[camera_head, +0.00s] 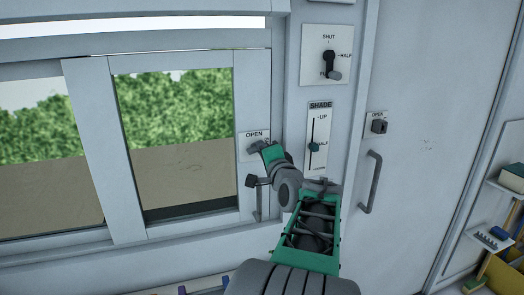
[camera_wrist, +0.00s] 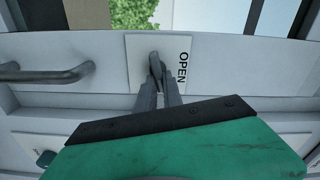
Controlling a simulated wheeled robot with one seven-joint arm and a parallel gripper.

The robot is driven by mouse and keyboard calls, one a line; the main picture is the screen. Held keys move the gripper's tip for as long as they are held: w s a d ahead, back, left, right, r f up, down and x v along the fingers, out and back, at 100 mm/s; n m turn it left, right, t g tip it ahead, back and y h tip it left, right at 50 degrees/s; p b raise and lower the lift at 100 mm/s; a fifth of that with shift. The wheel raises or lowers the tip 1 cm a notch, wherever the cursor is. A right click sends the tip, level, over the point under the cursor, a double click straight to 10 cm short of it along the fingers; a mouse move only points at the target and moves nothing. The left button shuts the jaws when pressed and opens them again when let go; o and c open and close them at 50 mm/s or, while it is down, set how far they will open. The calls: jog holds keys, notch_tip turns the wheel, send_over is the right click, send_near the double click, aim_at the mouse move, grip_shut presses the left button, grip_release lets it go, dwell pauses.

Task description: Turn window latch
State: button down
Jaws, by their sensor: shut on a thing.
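The window latch is a small grey lever (camera_wrist: 155,66) on a white plate marked OPEN (camera_head: 250,135), fixed to the window frame's right upright. In the wrist view the plate (camera_wrist: 137,75) is turned on its side, and the lever lies between my fingertips. My gripper (camera_head: 259,147), with its green body, reaches the plate from the lower right. It is shut on the lever in the wrist view (camera_wrist: 160,84). In the head view the fingers hide much of the latch.
The window pane (camera_head: 175,135) shows hedge and ground outside. A grey pull handle (camera_head: 259,205) is below the latch. To the right are a SHADE slider (camera_head: 314,147), a SHUT/HALF knob (camera_head: 330,68), and a door with a handle (camera_head: 371,183). Shelves (camera_head: 492,238) stand at far right.

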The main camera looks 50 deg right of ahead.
jog(key=shift+f+m, duration=0.2)
jog(key=shift+m, duration=1.2)
jog(key=c, duration=1.5)
grip_release()
jog(key=b+v, duration=0.1)
jog(key=v, duration=0.6)
jog(key=shift+s+a+b, duration=0.15)
jog(key=shift+s+b, duration=0.2)
jog(key=shift+b, duration=0.05)
